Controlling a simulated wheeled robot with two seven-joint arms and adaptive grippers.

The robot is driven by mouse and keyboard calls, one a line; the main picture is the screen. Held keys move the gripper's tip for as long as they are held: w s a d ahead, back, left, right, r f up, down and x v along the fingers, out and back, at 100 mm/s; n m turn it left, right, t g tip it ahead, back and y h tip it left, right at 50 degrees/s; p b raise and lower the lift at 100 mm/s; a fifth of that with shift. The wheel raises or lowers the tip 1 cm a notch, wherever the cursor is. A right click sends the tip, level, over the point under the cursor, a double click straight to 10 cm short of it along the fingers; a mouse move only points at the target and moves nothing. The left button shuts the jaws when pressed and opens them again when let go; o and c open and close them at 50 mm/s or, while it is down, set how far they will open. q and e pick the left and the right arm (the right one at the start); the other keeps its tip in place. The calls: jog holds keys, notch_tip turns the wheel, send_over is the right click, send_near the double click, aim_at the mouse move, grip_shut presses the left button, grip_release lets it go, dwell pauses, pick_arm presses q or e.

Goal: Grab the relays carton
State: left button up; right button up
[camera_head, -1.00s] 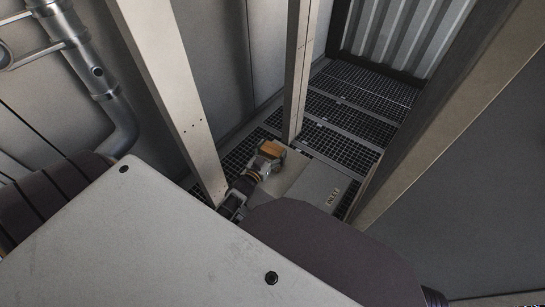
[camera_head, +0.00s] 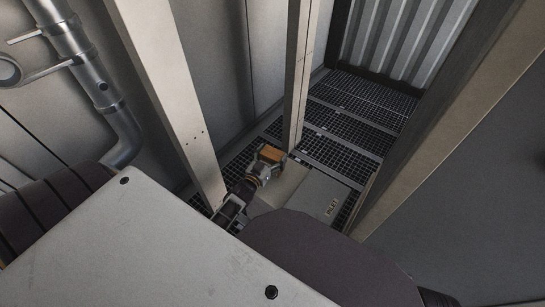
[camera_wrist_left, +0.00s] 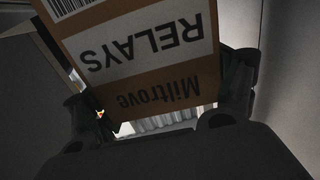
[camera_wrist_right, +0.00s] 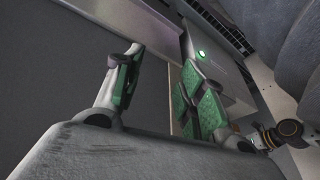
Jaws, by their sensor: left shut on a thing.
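The relays carton (camera_head: 270,153) is small and orange-brown in the head view, low between the two pale posts. In the left wrist view the carton (camera_wrist_left: 150,60) fills the upper middle, its "RELAYS" and "Miltrove" print upside down beside part of a barcode. My left gripper (camera_head: 265,160) is shut on it, with a dark finger at each side of the carton in the left wrist view. My right gripper (camera_wrist_right: 163,88) is open, with green-padded fingers apart and nothing between them. It is not visible in the head view.
Pale upright posts (camera_head: 168,95) (camera_head: 299,75) stand close to the left arm. A grey box (camera_head: 312,192) with a small label lies right of the carton. Dark floor grating (camera_head: 345,125) runs back to a corrugated wall (camera_head: 400,40). A metal pipe (camera_head: 85,60) is at left.

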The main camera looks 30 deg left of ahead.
pick_arm(q)
jog(key=shift+r, duration=0.55)
jog(key=shift+r+p, duration=1)
jog(key=shift+r, duration=1.35)
pick_arm(e)
jog(key=shift+s+d+f+g, duration=0.1)
jog(key=shift+d+f+g, duration=0.1)
jog(key=shift+f, duration=0.35)
jog(key=shift+d+f+g, duration=0.2)
jog(key=shift+f, duration=0.35)
jog(key=shift+r, duration=0.1)
pick_arm(q)
jog(key=shift+r, duration=0.15)
pick_arm(e)
jog(key=shift+f+h, duration=0.2)
jog(key=shift+h, duration=0.1)
